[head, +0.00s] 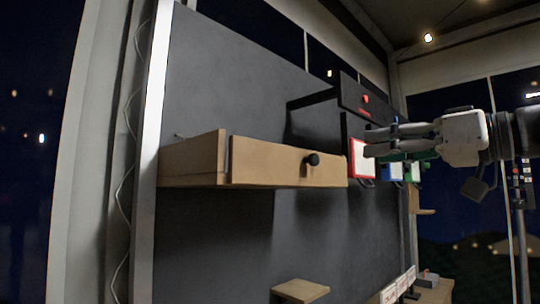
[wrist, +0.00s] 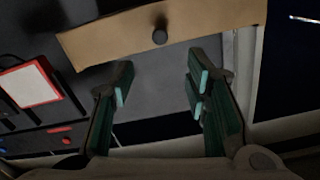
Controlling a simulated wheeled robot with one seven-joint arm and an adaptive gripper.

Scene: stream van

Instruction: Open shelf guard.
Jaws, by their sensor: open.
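The shelf guard (head: 270,161) is a light wooden front panel with a round black knob (head: 311,160), on a wooden shelf (head: 193,160) fixed to the dark wall. It stands upright along the shelf's front. My gripper (head: 369,142) is open and empty, to the right of the knob and apart from it, with its fingers pointing left. In the wrist view the guard (wrist: 215,20) crosses the top, and its knob (wrist: 160,36) shows beyond the gap between my fingertips (wrist: 160,85). The inside of the shelf is hidden behind the guard.
A red-framed white panel (head: 362,159) hangs just behind my fingers, with blue and green ones beside it. A dark box with a red button (head: 365,99) sits above. A small wooden ledge (head: 300,290) juts out below. The space before the guard looks clear.

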